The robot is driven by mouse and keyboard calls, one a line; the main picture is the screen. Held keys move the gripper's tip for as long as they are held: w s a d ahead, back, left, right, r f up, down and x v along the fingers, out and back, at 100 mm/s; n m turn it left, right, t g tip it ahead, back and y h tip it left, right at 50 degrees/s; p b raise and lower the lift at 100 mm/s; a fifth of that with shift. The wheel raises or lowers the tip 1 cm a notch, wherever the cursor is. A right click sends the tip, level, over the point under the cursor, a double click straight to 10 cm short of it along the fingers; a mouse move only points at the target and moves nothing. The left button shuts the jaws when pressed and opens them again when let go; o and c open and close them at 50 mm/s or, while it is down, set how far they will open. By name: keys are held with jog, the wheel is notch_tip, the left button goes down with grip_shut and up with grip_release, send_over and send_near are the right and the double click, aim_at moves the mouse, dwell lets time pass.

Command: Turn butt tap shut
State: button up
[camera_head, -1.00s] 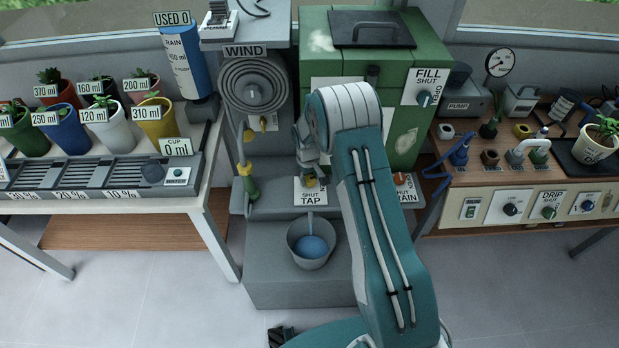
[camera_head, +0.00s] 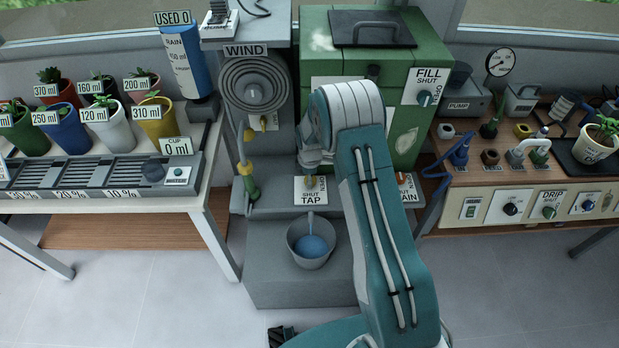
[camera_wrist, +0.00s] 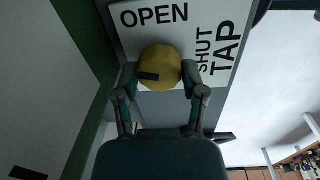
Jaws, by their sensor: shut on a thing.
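The butt tap's yellow knob (camera_wrist: 160,62) sits against a white plate marked OPEN, SHUT and TAP (camera_wrist: 185,30) in the wrist view. A dark mark shows on the knob's left part, pointing at neither word clearly. My gripper (camera_wrist: 160,82) has a fingertip on each side of the knob and is shut on it.
A grey bucket (camera_head: 298,258) with blue water stands on a grey step below the tap. The FILL knob (camera_head: 424,98) is at upper right. My arm partly covers the DRAIN plate (camera_head: 408,188). Potted plants stand on the left table; the right bench (camera_head: 475,180) carries several fittings.

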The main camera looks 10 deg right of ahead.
jog(key=shift+s+d+f+n, duration=0.1)
jog(key=shift+f+n, duration=0.1)
jog(key=shift+n, duration=1.3)
jog(key=o, duration=1.2)
jog(key=shift+c, duration=0.2)
jog(key=shift+r, duration=0.1)
jog(key=shift+r, duration=0.1)
jog(key=shift+r, duration=0.35)
notch_tip(320, 180, up, 11)
jog(key=shift+s, duration=0.15)
